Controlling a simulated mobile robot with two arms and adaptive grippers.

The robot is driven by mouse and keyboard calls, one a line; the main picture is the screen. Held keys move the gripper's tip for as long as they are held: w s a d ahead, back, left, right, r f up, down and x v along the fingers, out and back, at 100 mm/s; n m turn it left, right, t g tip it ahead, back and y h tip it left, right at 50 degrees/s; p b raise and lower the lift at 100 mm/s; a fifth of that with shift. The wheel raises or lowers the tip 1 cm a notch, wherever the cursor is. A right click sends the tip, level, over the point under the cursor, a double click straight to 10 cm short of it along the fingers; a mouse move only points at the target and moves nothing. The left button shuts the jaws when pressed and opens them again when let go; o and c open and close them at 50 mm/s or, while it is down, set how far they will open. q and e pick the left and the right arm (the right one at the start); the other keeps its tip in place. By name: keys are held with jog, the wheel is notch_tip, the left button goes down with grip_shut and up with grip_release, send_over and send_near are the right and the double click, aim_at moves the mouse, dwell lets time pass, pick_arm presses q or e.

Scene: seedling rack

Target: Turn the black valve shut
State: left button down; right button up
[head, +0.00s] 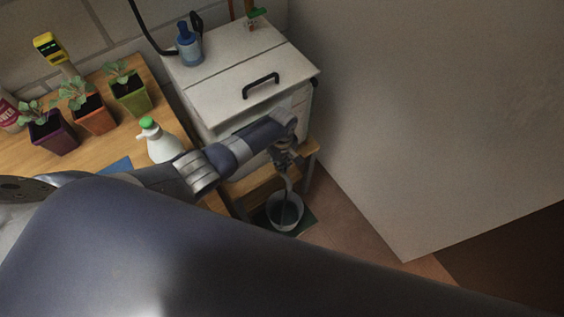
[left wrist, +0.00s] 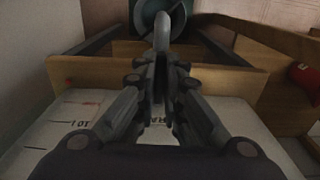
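The white tank (head: 238,70) stands on a wooden stand, and its wall shows volume marks in the left wrist view (left wrist: 75,110). My left gripper (head: 284,148) reaches down in front of the tank at its tap. In the left wrist view, its fingers (left wrist: 161,78) come close together around a narrow dark piece, which may be the black valve. The valve is mostly hidden by the fingers, so its angle and any grip on it cannot be made out. A grey curved spout (left wrist: 162,28) shows just beyond the fingertips. My right gripper is not in view.
A bucket (head: 285,212) stands on a dark mat below the tap. The wooden bench (head: 170,128) at left holds potted seedlings (head: 95,113) and a white spray bottle (head: 157,138). A blue bottle (head: 188,48) stands on the tank. A pale wall (head: 430,120) closes off the right side.

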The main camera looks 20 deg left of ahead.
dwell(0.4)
pick_arm(q)
jog(key=m+p, duration=0.1)
jog(key=m, duration=0.3)
jog(key=shift+s+a+m, duration=0.1)
jog(key=shift+s+m, duration=0.05)
jog(key=shift+m, duration=0.15)
jog(key=m, duration=0.4)
jog(key=shift+a+m, duration=0.15)
jog(key=shift+m, duration=0.15)
jog(key=m, duration=0.4)
jog(key=shift+a+m, duration=0.15)
jog(key=shift+m, duration=0.15)
jog(key=shift+a+m, duration=0.15)
jog(key=shift+m, duration=1.95)
jog(key=c, duration=1.7)
grip_release()
